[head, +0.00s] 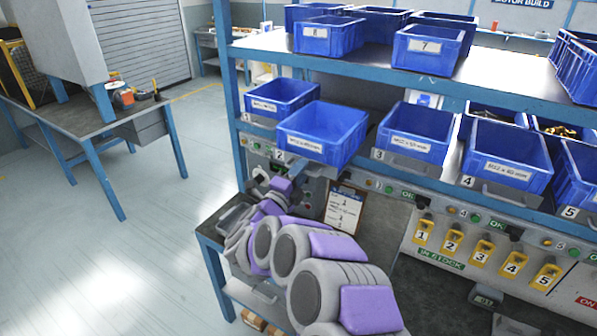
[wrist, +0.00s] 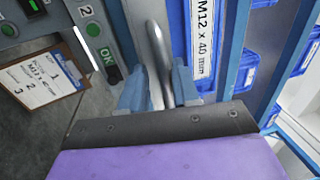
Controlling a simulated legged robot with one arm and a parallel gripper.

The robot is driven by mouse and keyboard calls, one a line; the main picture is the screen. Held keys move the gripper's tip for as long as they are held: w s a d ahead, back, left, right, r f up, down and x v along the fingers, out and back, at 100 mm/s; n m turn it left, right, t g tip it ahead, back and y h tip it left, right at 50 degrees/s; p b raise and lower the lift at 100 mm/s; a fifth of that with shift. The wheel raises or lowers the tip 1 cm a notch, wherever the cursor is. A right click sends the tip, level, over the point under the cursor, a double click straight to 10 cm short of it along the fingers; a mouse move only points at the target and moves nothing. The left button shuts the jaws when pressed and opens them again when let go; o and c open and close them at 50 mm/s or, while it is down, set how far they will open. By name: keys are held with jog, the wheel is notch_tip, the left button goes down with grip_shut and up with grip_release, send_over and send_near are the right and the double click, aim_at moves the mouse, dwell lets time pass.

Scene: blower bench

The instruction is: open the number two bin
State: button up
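The number two bin (head: 322,132) is a blue bin on the middle shelf, between bins 1 and 3. It sticks out past the shelf front, farther forward than its neighbours. A "2" tag (head: 280,155) shows below its left front. My gripper (head: 277,182) is below the bin's front, with my arm reaching up from the lower right. In the wrist view, my gripper's two fingers (wrist: 160,92) lie on either side of a metal bar handle (wrist: 158,55) and appear closed on it. The bin's label (wrist: 203,40) reads M12 x 40 mm. The fingertips' exact contact is partly hidden.
Bin 1 (head: 281,98), bin 3 (head: 416,134) and bin 4 (head: 507,157) share the shelf. More blue bins stand above. A clipboard (head: 343,208) and yellow numbered holders (head: 453,242) are below. A side table (head: 60,112) stands left, with open floor between.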

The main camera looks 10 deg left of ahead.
jog(key=shift+r, duration=0.15)
jog(key=shift+s, duration=0.1)
jog(key=p+v, duration=0.2)
jog(key=v, duration=1.5)
